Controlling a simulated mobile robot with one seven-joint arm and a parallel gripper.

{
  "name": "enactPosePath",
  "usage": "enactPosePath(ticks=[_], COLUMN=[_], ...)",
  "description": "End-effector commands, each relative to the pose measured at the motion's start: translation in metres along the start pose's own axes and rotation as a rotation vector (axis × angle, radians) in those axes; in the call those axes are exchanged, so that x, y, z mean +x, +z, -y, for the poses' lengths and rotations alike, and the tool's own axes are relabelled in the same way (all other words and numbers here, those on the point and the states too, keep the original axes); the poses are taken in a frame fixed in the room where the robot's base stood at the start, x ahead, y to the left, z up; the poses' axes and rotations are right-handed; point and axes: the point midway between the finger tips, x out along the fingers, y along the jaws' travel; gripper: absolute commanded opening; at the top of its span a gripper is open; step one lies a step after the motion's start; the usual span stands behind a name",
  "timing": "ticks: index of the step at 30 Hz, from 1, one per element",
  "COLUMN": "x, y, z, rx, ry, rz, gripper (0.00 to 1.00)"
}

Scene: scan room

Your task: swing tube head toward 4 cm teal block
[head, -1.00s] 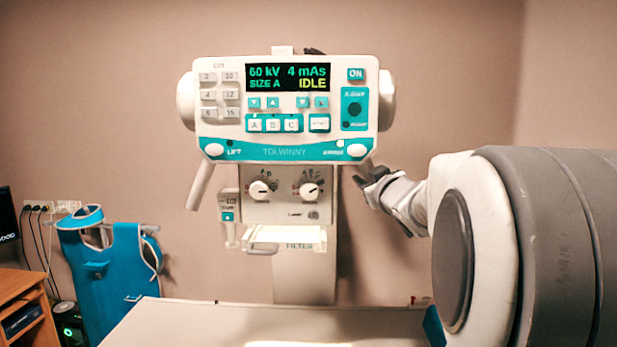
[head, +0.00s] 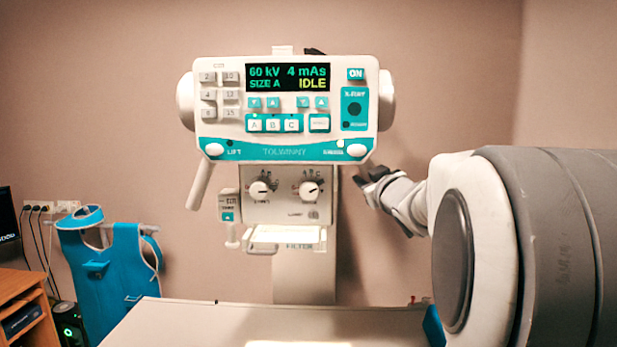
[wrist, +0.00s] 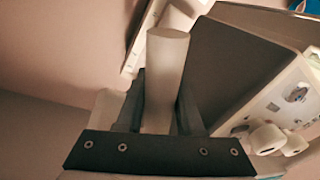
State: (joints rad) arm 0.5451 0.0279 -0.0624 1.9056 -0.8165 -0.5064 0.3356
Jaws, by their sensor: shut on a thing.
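The tube head (head: 286,152), white with teal panels and a lit display, faces me above the table in the head view. A white handle hangs from its lower left. My gripper (head: 376,178) is at its lower right. In the wrist view my gripper (wrist: 162,98) has its dark fingers on either side of a pale round handle (wrist: 167,60) and is shut on it. Its fingertips are partly hidden. A teal piece (head: 434,326) shows at the table's right edge, mostly hidden by my arm; I cannot tell whether it is the 4 cm block.
The pale table (head: 190,325) lies below the head, with a bare top. A filter tray (head: 285,236) and two knobs sit under the panel. A blue apron (head: 125,262) hangs at left, beside a wooden desk (head: 25,315). My arm fills the right side.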

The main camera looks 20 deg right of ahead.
Motion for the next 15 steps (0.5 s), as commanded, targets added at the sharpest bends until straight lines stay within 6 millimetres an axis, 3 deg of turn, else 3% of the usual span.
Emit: enactPosePath(ticks=[9, 15], x=[0.000, 0.003], y=[0.001, 0.011], z=[0.002, 0.021], rx=[0.005, 0.075], ry=[0.000, 0.002], rz=[-0.003, -0.016], gripper=[0.00, 0.00])
